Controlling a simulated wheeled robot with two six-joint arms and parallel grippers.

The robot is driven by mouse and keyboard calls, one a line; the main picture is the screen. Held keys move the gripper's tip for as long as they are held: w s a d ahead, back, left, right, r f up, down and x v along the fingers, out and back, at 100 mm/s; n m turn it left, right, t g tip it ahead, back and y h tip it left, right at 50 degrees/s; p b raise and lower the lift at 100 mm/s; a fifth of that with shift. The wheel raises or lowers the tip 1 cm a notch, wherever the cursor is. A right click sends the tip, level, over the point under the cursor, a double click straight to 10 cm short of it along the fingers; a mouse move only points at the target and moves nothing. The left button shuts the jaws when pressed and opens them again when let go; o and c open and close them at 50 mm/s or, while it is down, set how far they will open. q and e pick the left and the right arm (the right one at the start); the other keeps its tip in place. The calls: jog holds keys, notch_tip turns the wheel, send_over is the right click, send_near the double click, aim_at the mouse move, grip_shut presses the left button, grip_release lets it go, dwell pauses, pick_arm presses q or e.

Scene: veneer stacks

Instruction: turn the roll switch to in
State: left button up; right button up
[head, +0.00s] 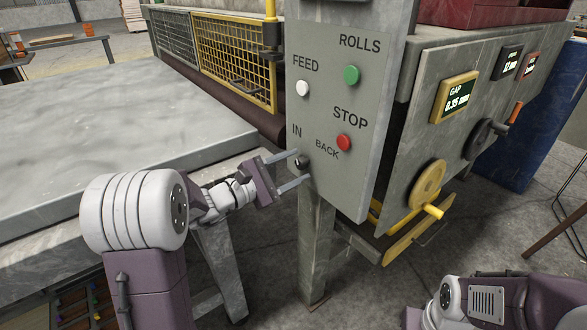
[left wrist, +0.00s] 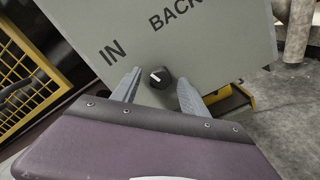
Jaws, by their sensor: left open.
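The roll switch is a small black knob (head: 302,162) low on the grey control panel (head: 351,190), below the IN and BACK labels. In the left wrist view the knob (left wrist: 159,77) shows a white mark on its face, tilted toward the upper left, on the side of the IN label. My left gripper (head: 293,168) is open, with its two fingers on either side of the knob. In the left wrist view the fingers (left wrist: 158,85) flank the knob with gaps on both sides; contact does not show. My right gripper is out of view.
The panel also has a white FEED button (head: 303,88), a green ROLLS button (head: 352,75) and a red STOP button (head: 344,142). A yellow handwheel (head: 428,184) stands to the right. A grey table (head: 100,120) lies to the left, beside a yellow mesh guard (head: 232,60).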

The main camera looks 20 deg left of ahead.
pick_arm(q)
grip_shut()
jog(key=n+p, duration=0.2)
jog(key=n, duration=0.1)
jog(key=shift+r+n+p, duration=0.15)
jog(key=shift+n+p, duration=0.15)
jog(key=n+p, duration=0.2)
jog(key=n, duration=0.1)
jog(key=shift+n+p, duration=0.3)
jog(key=shift+p, duration=0.1)
jog(key=n+p, duration=0.4)
jog(key=shift+s+n, duration=0.1)
jog(key=shift+n, duration=0.3)
jog(key=shift+n+p, duration=1)
jog(key=shift+f, duration=0.2)
